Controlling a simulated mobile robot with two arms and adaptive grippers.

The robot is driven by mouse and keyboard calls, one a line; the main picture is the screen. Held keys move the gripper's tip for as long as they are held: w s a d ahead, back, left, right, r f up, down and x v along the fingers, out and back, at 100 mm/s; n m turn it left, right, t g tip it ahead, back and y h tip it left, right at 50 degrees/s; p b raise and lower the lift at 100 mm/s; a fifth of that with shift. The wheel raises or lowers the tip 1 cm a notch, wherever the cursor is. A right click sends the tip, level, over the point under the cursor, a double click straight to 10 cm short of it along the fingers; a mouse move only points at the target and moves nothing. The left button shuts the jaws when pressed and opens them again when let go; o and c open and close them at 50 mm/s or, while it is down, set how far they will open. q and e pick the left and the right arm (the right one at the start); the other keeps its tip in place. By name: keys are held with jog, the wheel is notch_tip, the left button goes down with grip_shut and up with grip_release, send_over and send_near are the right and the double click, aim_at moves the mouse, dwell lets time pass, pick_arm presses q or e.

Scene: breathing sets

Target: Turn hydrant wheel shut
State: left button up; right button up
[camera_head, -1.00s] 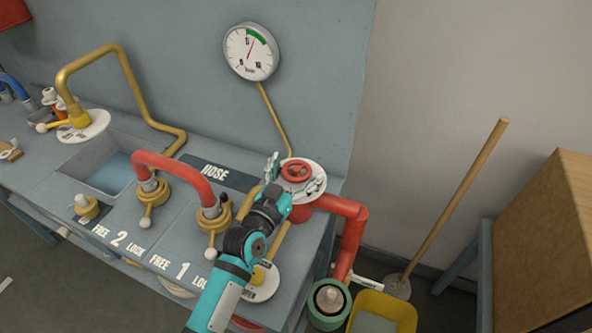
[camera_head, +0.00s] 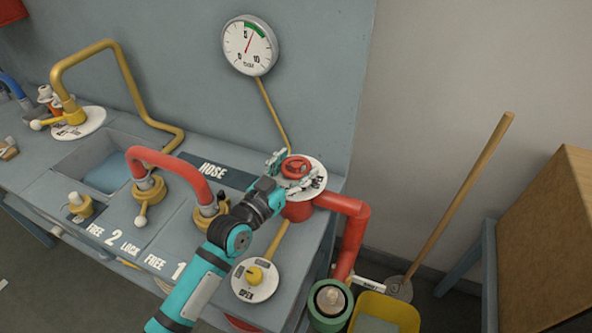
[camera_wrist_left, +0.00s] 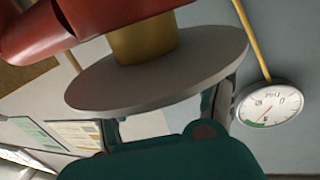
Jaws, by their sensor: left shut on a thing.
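The red hydrant wheel (camera_head: 295,167) sits over a round white label plate (camera_head: 316,167) at the bench's right end, on a red pipe (camera_head: 348,207). My left gripper (camera_head: 289,173) is shut on the wheel, with one finger at its left and the other at its front right. In the left wrist view, the fingers show beside the plate (camera_wrist_left: 165,75), seen from its underside with a brass stem (camera_wrist_left: 143,40) and red pipe (camera_wrist_left: 95,22). The wheel is not visible there. My right gripper is not in view.
A pressure gauge (camera_head: 249,46) hangs on the wall behind, its needle pointing up. A broom (camera_head: 461,192), green container (camera_head: 329,300) and yellow bucket (camera_head: 385,308) stand right.

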pick_arm(q)
jog(key=o, duration=1.2)
jog(key=shift+s+a, duration=0.1)
jog(key=v, duration=1.2)
jog(key=shift+r, duration=0.1)
